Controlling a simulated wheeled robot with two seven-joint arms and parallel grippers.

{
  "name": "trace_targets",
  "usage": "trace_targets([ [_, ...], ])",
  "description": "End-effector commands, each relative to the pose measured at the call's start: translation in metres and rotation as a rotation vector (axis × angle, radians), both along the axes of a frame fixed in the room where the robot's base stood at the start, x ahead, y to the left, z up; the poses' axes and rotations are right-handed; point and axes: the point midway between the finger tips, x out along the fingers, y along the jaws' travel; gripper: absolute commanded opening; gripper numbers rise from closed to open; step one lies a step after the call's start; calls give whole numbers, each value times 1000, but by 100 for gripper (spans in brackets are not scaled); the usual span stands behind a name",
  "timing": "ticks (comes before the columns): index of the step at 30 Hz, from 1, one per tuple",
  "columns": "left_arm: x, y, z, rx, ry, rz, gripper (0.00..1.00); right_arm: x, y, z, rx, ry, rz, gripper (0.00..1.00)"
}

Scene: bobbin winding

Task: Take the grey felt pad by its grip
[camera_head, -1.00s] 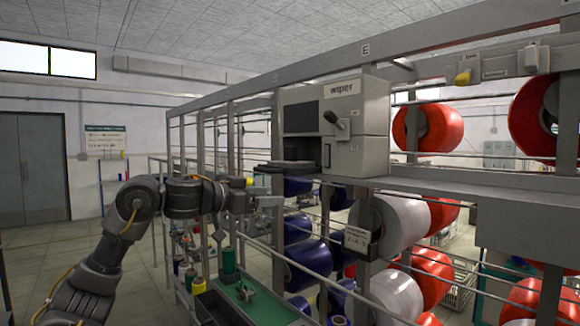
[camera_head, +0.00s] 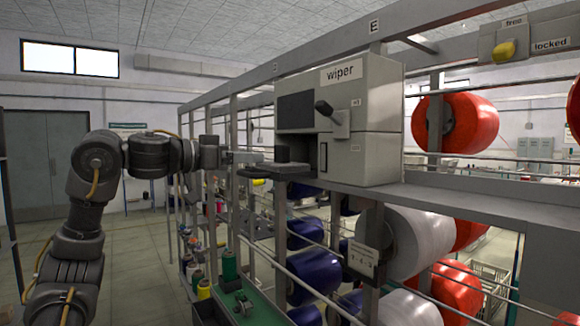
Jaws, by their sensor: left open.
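The wiper box (camera_head: 365,118), grey and labelled "wiper", is mounted on the rack frame. A flat dark grey piece (camera_head: 282,169), which looks like the felt pad, juts out from the lower left of the box. I cannot clearly make out its grip. My left gripper (camera_head: 250,158) points right, just left of and slightly above the dark piece. It is open, and nothing shows between its fingers. Whether it touches the piece, I cannot tell. My right gripper is out of view.
The rack's rails and posts run close behind my gripper. A lever (camera_head: 332,115) sticks out from the box. Blue spools (camera_head: 312,275) and a white spool (camera_head: 405,243) hang below. A green tray (camera_head: 245,305) stands low. The floor at left is clear.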

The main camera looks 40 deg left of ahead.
Motion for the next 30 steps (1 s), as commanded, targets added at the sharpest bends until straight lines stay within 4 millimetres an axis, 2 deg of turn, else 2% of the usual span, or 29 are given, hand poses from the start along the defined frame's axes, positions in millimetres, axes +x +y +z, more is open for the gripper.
trace_targets([
  [3, 13, -4, 1, 0, 4, 0, 65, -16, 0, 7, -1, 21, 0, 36],
  [7, 34, -10, 1, 0, 4, 0, 65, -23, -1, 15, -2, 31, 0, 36],
  [12, 51, -16, -2, 1, 2, -1, 65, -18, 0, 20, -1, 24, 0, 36],
  [19, 58, -19, -1, 0, 2, -3, 65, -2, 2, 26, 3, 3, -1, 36],
  [24, 82, -29, 3, 0, 5, -4, 65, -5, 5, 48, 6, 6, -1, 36],
  [30, 101, -34, -2, -1, 2, -3, 65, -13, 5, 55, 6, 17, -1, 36],
])
